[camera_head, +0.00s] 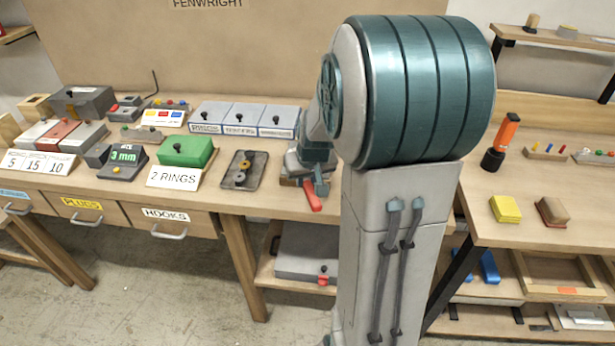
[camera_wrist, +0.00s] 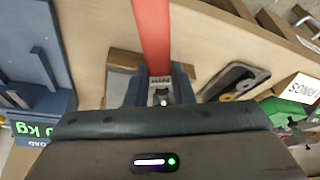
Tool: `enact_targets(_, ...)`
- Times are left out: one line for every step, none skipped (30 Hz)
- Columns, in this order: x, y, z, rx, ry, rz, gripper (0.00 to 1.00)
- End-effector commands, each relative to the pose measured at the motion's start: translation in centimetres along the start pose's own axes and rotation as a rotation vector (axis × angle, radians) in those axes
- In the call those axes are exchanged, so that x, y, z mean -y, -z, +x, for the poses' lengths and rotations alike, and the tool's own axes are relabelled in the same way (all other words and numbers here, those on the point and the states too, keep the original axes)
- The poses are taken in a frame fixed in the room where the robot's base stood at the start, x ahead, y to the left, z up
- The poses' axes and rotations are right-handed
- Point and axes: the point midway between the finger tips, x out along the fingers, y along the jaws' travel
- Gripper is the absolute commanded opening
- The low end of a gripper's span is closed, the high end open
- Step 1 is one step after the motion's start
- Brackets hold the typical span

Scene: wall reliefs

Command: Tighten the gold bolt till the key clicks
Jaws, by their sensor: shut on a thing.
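My gripper (camera_head: 313,183) is low over the front of the middle bench, beside a wood-edged grey block. It is shut on a red-handled tool, apparently the key; the red handle (camera_head: 312,197) points toward the bench's front edge. In the wrist view the red handle (camera_wrist: 152,35) runs up from between my fingers (camera_wrist: 160,92). A pale label with dark letters lies by its lower end. I cannot make out the gold bolt; my gripper and arm cover much of that spot. Whether the key sits on a bolt cannot be told.
A dark tray (camera_head: 254,165) with a gold ring lies left of my gripper, by a green box (camera_head: 186,150) and a "2 RINGS" card (camera_head: 178,178). In the wrist view a blue-grey device with a green kg display (camera_wrist: 42,70) stands at the left. My arm hides the bench's right end.

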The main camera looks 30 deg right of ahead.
Motion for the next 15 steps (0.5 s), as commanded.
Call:
enact_targets(0.0,0.06,-0.05,-0.002,-0.001,0.001,0.0)
enact_targets(0.03,0.06,-0.06,-0.001,-0.001,0.002,0.0)
enact_targets(0.08,0.07,-0.07,-0.001,-0.003,0.006,0.0)
enact_targets(0.12,0.07,-0.08,-0.001,-0.004,0.01,0.0)
enact_targets(0.17,0.08,-0.09,-0.001,-0.007,0.015,0.0)
enact_targets(0.23,0.08,-0.09,-0.001,-0.01,0.02,0.0)
enact_targets(0.3,0.09,-0.09,-0.001,-0.012,0.026,0.0)
enact_targets(0.36,0.09,-0.09,-0.001,-0.013,0.03,0.0)
enact_targets(0.42,0.1,-0.08,-0.002,-0.015,0.036,0.0)
enact_targets(0.44,0.1,-0.08,-0.002,-0.017,0.039,0.0)
enact_targets(0.45,0.09,-0.07,-0.002,-0.018,0.042,0.0)
enact_targets(0.47,0.09,-0.06,-0.002,-0.02,0.046,0.0)
enact_targets(0.47,0.09,-0.06,-0.002,-0.02,0.047,0.0)
enact_targets(0.47,0.09,-0.05,-0.002,-0.02,0.048,0.0)
enact_targets(0.47,0.08,-0.05,-0.002,-0.021,0.049,0.0)
